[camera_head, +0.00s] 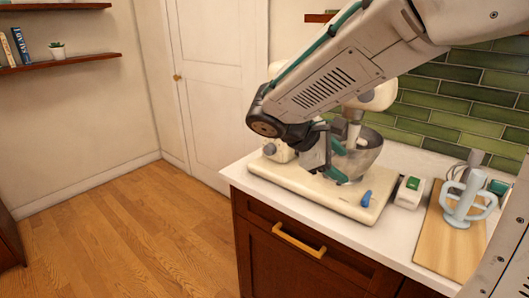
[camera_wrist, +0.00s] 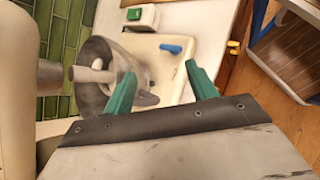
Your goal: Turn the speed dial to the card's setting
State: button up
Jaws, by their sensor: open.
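A cream stand mixer (camera_head: 300,185) with a grey metal bowl (camera_head: 368,152) stands on the white counter. A blue handle-like piece (camera_head: 366,198) sits at the right end of its base; it also shows in the wrist view (camera_wrist: 172,48). A round grey knob (camera_head: 269,149) is on the mixer's left part. I cannot tell which is the speed dial. No readable card shows. My gripper (camera_head: 335,160) is over the mixer base, in front of the bowl. In the wrist view its green fingers (camera_wrist: 161,82) are apart, with nothing between them, and the blue piece lies beyond them.
A small white box with a green top (camera_head: 409,191) stands right of the mixer. Farther right, a wooden board (camera_head: 440,245) carries a pale blue branched piece (camera_head: 465,203). A drawer with a yellow handle (camera_head: 298,242) is below the counter. The wooden floor at left is clear.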

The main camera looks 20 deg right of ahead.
jog(key=w+a+f+n+t+h, duration=0.2)
jog(key=w+a+n, duration=0.15)
jog(key=w, duration=0.35)
jog(key=w+a+f+n+t+h, duration=0.2)
jog(key=w+a+n+t, duration=0.15)
jog(key=w, duration=0.35)
jog(key=n+t+h, duration=0.1)
jog(key=n+t, duration=0.4)
jog(key=n, duration=0.2)
send_near(267, 150)
jog(key=shift+w+d+r, duration=0.1)
jog(key=shift+d+r, duration=0.15)
jog(key=shift+d, duration=0.25)
jog(key=shift+w+f, duration=0.1)
jog(key=shift+w, duration=0.1)
jog(key=x, duration=0.7)
jog(key=shift+w+d, duration=0.15)
jog(key=c, duration=1)
